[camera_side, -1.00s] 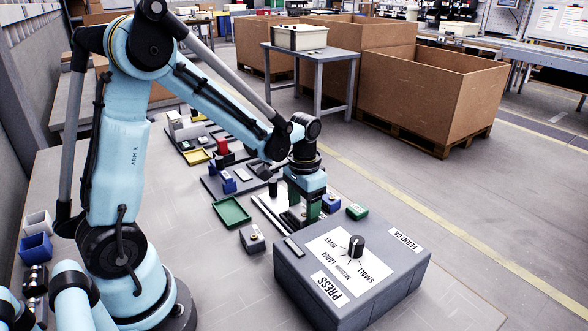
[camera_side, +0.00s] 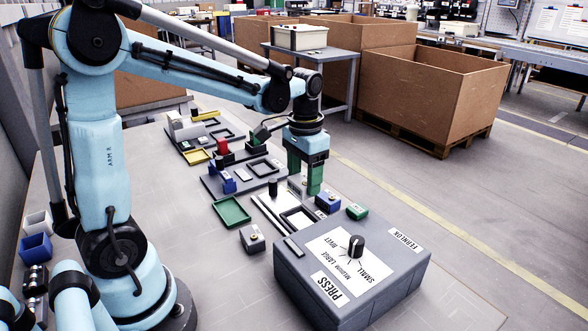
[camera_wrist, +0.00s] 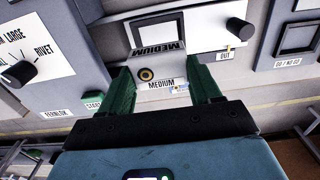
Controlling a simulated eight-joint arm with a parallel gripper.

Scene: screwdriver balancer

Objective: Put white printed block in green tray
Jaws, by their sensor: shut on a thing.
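My gripper (camera_side: 313,188) has green fingers pointing down over the grey panel behind the press box in the side view. In the wrist view the fingers of my gripper (camera_wrist: 163,88) are shut on a white-grey printed block (camera_wrist: 160,68) marked MEDIUM, with a dark-ringed yellow spot on its face. In the side view the block is mostly hidden by the fingers. The green tray (camera_side: 231,211) is a shallow open tray on the table, left of my gripper and apart from it. It looks empty.
The large grey press box (camera_side: 350,280) with a black knob stands in front. Several fixtures lie behind the tray.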

